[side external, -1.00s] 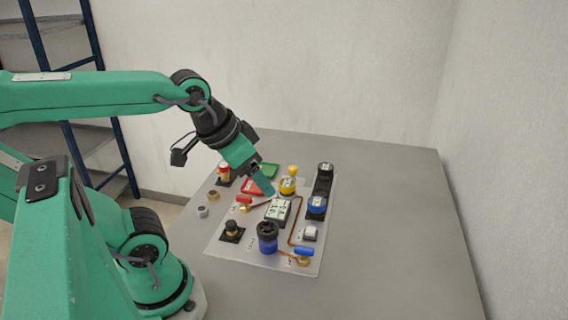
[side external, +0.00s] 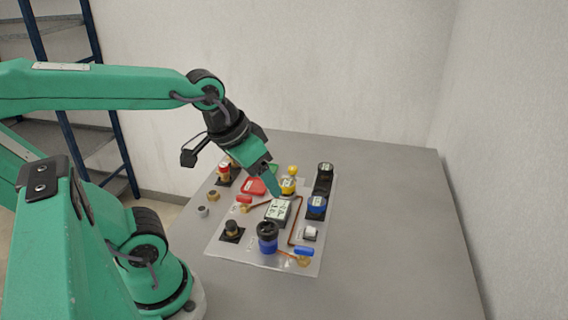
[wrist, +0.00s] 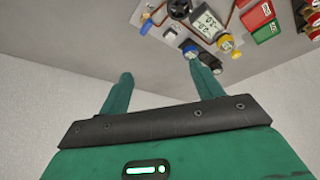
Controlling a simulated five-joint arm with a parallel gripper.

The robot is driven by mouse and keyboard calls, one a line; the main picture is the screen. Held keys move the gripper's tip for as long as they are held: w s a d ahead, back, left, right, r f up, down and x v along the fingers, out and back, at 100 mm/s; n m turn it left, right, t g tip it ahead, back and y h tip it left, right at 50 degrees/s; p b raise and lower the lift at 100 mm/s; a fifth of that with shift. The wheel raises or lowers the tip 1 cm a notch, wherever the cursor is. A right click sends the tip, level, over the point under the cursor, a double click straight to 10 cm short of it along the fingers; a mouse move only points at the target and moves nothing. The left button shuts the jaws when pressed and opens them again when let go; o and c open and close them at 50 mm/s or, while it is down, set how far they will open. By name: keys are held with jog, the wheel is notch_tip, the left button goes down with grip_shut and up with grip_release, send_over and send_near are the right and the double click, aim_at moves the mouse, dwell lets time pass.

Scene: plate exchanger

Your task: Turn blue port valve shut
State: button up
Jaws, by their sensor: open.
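The blue port valve (side external: 304,251) is a blue lever on a brass body at the near right corner of the panel. A copper pipe runs to it from the left. In the wrist view its blue lever (wrist: 146,27) shows near the top edge, left of centre. My gripper (side external: 277,190) is over the panel's middle, close to the grey display box, up and left of the blue valve and apart from it. In the wrist view my gripper (wrist: 158,66) has its two fingers spread with nothing between them.
The pale panel (side external: 215,248) carries a grey display box (side external: 278,211), a black-topped blue knob (side external: 267,236), a white switch (side external: 310,232), a blue-banded black cylinder (side external: 316,205) and a yellow part (side external: 288,184). The table (side external: 390,230) is bare at right.

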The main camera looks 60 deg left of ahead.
jog(key=w+d+f+n+g, duration=0.2)
jog(key=w+f+n+g, duration=0.1)
jog(key=w+f+n, duration=0.15)
jog(key=n+g, duration=0.2)
jog(key=n, duration=0.2)
send_over(304, 247)
jog(key=shift+m, duration=0.25)
notch_tip(304, 247, down, 8)
jog(key=shift+r, duration=0.25)
jog(key=shift+f, duration=3.9)
jog(key=c, duration=1)
